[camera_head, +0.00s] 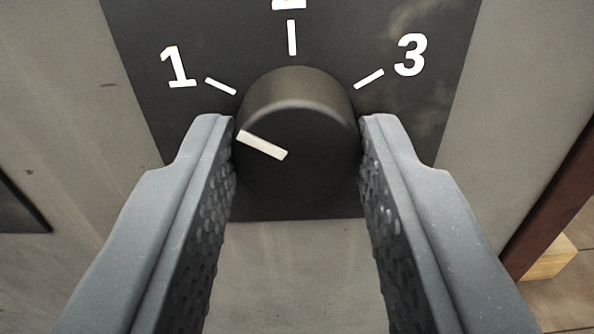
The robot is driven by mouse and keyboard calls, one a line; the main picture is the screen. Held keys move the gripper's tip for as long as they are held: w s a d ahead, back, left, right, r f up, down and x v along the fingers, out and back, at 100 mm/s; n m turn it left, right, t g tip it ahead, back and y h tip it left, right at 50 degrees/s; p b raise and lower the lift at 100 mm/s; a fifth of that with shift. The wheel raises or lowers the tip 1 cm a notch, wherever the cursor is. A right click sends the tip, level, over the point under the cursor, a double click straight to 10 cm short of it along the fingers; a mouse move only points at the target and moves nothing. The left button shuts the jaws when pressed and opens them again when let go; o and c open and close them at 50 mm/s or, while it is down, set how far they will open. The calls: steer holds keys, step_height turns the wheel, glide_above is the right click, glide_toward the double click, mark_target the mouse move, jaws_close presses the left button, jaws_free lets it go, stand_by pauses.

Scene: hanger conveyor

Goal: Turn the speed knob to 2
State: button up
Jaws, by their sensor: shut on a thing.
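The speed knob (310,150) is a round dark knob on a black dial plate (420,115). Its pale pointer line (262,145) points up and left, in line with the tick by the 1 (178,68). The 2 (289,4) is straight above the knob, mostly cut off by the top edge, with its tick (292,38) in full view. The 3 (410,54) is at upper right. My gripper (298,150) is shut on the knob, one finger on its left side and one on its right.
The plate sits on a grey panel (300,270) with free space below the knob. A dark shape (15,212) is at the left edge. A brown-red post (562,195) and a light wooden block (550,258) stand at the right, beyond the panel.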

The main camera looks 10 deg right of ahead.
steer(key=m, duration=0.5)
steer(key=shift+r+m, duration=0.2)
steer(key=shift+m, duration=0.1)
steer(key=m, duration=0.5)
steer(key=shift+f+m, duration=0.1)
steer(key=shift+m, duration=0.2)
stand_by(0.3)
steer(key=o, duration=1)
steer(key=shift+f, duration=0.1)
steer(key=shift+s+f+b, duration=0.1)
steer(key=shift+s+b, duration=0.1)
steer(key=shift+b, duration=1.1)
